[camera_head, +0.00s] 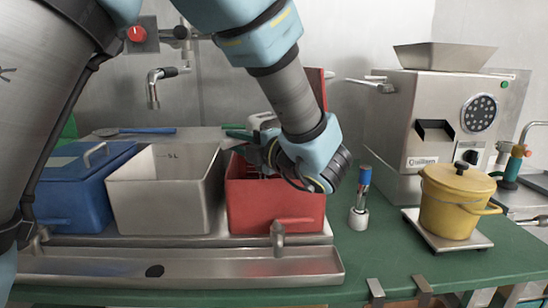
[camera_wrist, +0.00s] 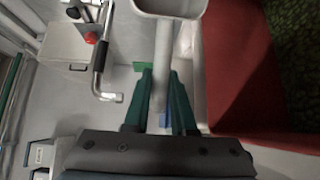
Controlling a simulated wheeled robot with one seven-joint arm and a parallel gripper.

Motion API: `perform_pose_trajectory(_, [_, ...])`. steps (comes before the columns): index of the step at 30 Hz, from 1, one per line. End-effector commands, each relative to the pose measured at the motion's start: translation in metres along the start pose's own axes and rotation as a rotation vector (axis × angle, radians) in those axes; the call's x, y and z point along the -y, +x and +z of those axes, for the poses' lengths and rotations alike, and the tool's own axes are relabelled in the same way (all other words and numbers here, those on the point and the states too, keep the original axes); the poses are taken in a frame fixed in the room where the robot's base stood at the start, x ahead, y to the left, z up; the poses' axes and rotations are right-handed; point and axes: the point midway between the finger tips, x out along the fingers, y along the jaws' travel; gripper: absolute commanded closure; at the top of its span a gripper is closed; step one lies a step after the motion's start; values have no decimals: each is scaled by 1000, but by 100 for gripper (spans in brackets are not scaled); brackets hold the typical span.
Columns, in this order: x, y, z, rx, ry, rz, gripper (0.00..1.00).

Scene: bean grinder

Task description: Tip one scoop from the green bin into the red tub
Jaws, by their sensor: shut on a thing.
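My gripper (camera_head: 236,139) is above the gap between the pale bin and the red tub (camera_head: 275,207) in the head view. In the wrist view my gripper's green fingers (camera_wrist: 161,76) are shut on the pale grey handle of a scoop (camera_wrist: 163,45). The scoop's bowl is cut off by the top edge, so I cannot tell what it holds. The red tub's wall (camera_wrist: 236,70) is right of the scoop in the wrist view, with dark green speckled matter inside. A green surface (camera_head: 69,130) shows behind my arm at the left; I cannot tell whether it is the green bin.
A pale bin (camera_head: 160,194) and a lidded blue bin (camera_head: 75,185) stand left of the red tub. A tap (camera_head: 153,90) hangs behind. A steel grinder (camera_head: 405,145), a yellow pot (camera_head: 450,208) and a blue-topped tool (camera_head: 362,195) are to the right. Green counter (camera_head: 385,250) is clear in front.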

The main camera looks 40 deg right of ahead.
Motion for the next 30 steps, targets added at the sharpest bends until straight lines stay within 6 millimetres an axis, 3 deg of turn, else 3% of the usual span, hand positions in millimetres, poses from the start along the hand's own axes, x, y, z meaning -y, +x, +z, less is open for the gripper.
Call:
perform_pose_trajectory(14, [1, -5, 1, 4, 11, 121, 100])
perform_pose_trajectory(30, [-13, -10, 1, 4, 22, 256, 100])
